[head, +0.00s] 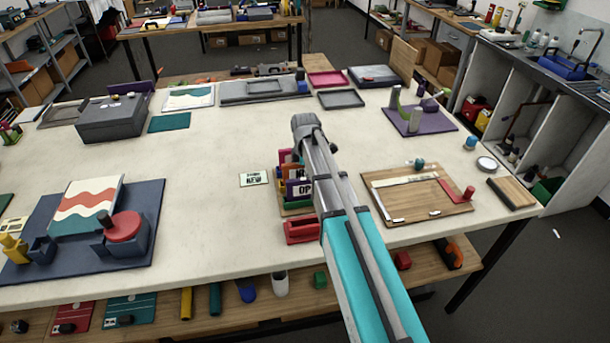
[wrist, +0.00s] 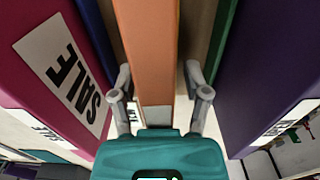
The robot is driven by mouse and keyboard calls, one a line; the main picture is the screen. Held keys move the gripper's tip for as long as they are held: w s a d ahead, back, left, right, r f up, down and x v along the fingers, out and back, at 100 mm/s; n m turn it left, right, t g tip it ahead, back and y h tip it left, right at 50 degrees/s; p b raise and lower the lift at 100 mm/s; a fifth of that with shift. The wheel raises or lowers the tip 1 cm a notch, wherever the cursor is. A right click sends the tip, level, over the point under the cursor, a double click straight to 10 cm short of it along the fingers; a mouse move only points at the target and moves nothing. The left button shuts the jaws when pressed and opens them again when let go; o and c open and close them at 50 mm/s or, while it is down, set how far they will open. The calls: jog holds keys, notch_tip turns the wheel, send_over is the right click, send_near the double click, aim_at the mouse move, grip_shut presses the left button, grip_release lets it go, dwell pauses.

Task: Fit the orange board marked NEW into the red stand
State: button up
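The orange board (wrist: 152,55) stands on edge between the two fingers of my gripper (wrist: 158,78) in the wrist view. The fingers are open, one on each side, with gaps visible beside the board. The red stand (head: 302,231) sits in front of that row near the table's front edge, partly behind my arm. My gripper is hidden by my arm in the head view.
A magenta SALE board (wrist: 62,70) and a blue board stand left of the orange one; a green board and a purple board (wrist: 265,75) stand right. A wooden board (head: 400,208) lies to the right.

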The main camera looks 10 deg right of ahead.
grip_shut()
jog(key=shift+r, duration=0.15)
notch_tip(320, 180, up, 10)
jog(key=p, duration=1)
dwell(0.8)
